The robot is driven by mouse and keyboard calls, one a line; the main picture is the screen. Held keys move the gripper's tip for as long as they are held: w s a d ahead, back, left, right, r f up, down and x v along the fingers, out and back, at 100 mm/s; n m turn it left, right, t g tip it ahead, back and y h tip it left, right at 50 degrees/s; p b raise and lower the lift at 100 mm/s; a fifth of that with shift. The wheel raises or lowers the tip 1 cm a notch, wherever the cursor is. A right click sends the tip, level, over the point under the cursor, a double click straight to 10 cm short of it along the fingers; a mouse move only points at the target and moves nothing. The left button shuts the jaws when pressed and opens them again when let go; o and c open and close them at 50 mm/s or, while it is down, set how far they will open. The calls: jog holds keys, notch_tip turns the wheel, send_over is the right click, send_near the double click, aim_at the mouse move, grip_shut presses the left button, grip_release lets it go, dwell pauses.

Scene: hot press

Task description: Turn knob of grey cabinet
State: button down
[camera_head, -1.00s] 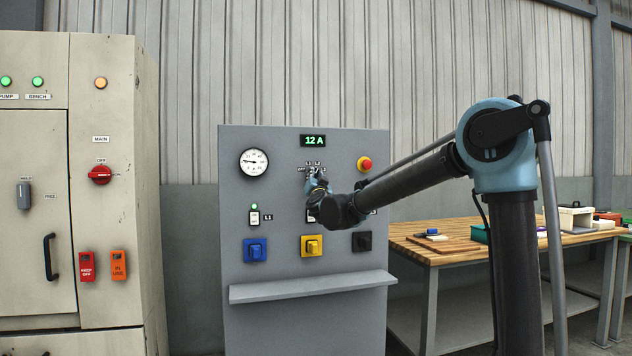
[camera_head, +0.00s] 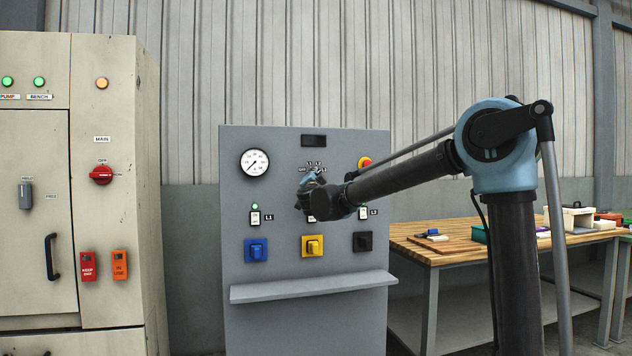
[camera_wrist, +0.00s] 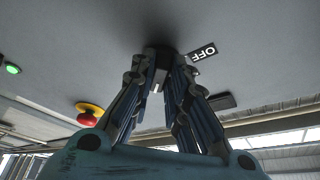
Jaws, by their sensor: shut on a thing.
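The grey cabinet (camera_head: 290,270) stands upright in the middle of the head view. Its dark knob (camera_wrist: 160,54) is between my fingertips in the wrist view, beside a label reading OFF (camera_wrist: 208,50). My gripper (camera_wrist: 162,72) is shut on the knob, with its fingers pointing at the panel. In the head view my gripper (camera_head: 313,178) is at the upper middle of the panel, below small labels, and hides the knob. The display (camera_head: 314,141) is blank. The needle of the round gauge (camera_head: 254,162) points to the lower left.
A red push button with a yellow collar (camera_wrist: 88,112) is near my gripper. Blue (camera_head: 255,250), yellow (camera_head: 312,246) and black (camera_head: 362,242) switches sit lower, above a shelf (camera_head: 312,286). A beige cabinet (camera_head: 110,215) stands left, a wooden workbench (camera_head: 440,247) right.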

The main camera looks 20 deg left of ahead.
jog(key=shift+w+r+m+g+h, duration=0.15)
jog(key=shift+m+h, duration=0.1)
jog(key=shift+m, duration=0.55)
jog(key=shift+s+r+m+g+h, duration=0.1)
jog(key=shift+m+g+h, duration=0.15)
jog(key=shift+m, duration=0.55)
jog(key=shift+w+r+m+g+h, duration=0.1)
jog(key=shift+m+h, duration=0.2)
jog(key=shift+m, duration=0.5)
jog(key=c, duration=1.6)
grip_release()
jog(key=shift+o, duration=0.2)
jog(key=shift+w+f, duration=0.1)
jog(key=shift+f, duration=0.05)
jog(key=v, duration=1.2)
